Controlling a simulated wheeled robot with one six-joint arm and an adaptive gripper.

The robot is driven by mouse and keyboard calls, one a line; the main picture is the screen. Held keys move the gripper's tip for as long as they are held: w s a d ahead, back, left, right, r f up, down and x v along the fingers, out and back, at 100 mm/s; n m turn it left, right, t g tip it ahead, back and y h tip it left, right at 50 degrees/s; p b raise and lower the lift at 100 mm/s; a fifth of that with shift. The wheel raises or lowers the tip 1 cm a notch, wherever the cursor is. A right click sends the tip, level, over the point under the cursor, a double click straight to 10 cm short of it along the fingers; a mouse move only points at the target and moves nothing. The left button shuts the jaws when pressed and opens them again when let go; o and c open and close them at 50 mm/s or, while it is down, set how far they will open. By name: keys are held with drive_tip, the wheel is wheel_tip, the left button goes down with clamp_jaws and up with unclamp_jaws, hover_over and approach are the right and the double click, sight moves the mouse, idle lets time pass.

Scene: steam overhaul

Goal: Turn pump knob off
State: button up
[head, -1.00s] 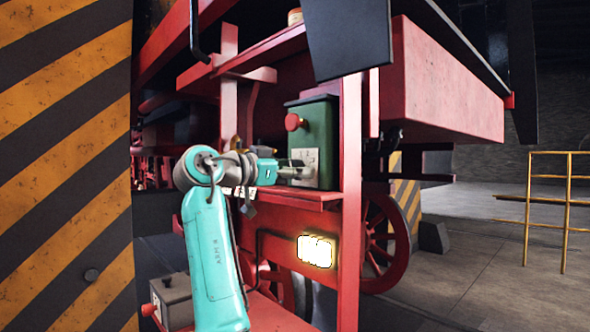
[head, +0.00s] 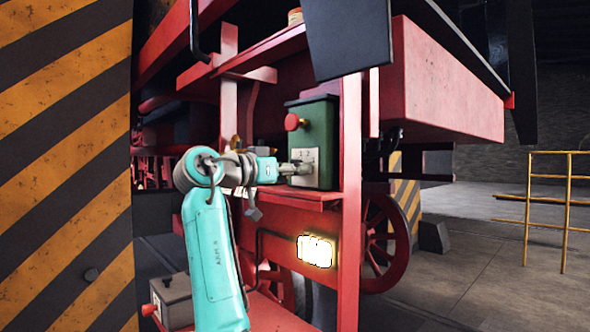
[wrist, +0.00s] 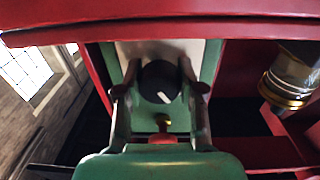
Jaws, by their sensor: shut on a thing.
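The pump knob (wrist: 160,82) is round and black with a white pointer mark, which slants in the wrist view. It sits on a pale plate (head: 307,155) on the front of a green box (head: 322,120). My gripper (wrist: 158,74) has one finger on each side of the knob and is shut on it. In the head view my gripper (head: 288,168) reaches the plate from the left and hides the knob. A red button (head: 292,122) sticks out of the box above and left of the plate.
The box stands on a red ledge (head: 300,195) beside a red upright post (head: 350,210). A glass and brass fitting (wrist: 290,76) is at the right in the wrist view. A striped pillar (head: 70,160) fills the left of the head view.

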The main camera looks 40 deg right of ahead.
drive_tip(key=n, duration=0.5)
drive_tip(key=shift+n, duration=0.3)
idle(0.4)
drive_tip(key=o, duration=1.2)
drive_tip(key=shift+c, duration=0.2)
drive_tip(key=shift+a, duration=0.15)
drive_tip(key=a, duration=1.1)
drive_tip(key=shift+a+f, duration=0.15)
drive_tip(key=shift+a, duration=0.2)
drive_tip(key=shift+a, duration=0.15)
